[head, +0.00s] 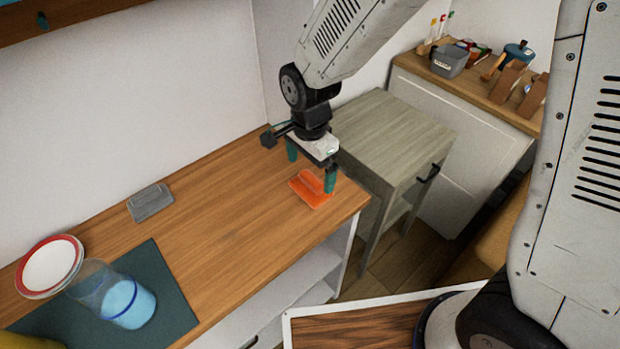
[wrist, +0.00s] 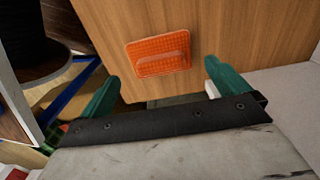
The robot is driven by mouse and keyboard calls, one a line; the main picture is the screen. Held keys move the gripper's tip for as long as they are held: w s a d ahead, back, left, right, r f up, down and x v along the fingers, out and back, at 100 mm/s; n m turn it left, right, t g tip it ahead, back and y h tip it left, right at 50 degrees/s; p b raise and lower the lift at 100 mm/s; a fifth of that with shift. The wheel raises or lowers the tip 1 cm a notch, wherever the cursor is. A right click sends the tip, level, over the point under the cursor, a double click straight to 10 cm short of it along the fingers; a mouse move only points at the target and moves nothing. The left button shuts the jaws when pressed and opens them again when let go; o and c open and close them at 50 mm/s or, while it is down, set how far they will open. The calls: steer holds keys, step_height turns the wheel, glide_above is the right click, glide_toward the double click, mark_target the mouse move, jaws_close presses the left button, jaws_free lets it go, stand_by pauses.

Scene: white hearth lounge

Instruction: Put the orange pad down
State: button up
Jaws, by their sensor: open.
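The orange pad (head: 309,189) lies on the wooden counter (head: 235,215) near its right end. It has a raised ridge across its top. In the wrist view the pad (wrist: 159,54) lies flat on the wood, beyond and between my fingertips. My gripper (head: 311,167) is over the counter's right end, its teal fingers spread apart. In the wrist view my gripper (wrist: 165,88) is open with nothing between its fingers. The pad looks apart from both fingers.
A grey pad (head: 151,202) lies further left on the counter. A grey-green side table (head: 390,130) stands right of the counter. The counter's middle is clear.

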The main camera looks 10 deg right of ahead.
mark_target(311, 178)
step_height(311, 178, up, 7)
steer(key=s+d+r+n, duration=0.5)
steer(key=s+d+r, duration=0.2)
steer(key=d+r, duration=0.45)
steer(key=s+d+r+n+t, duration=0.1)
steer(key=s+d+r+n, duration=0.1)
steer(key=s+d+n, duration=0.4)
steer(key=s+d, duration=0.3)
steer(key=s, duration=0.3)
steer(key=shift+s+d, duration=0.2)
steer(key=shift+s, duration=0.05)
steer(key=shift+r, duration=0.1)
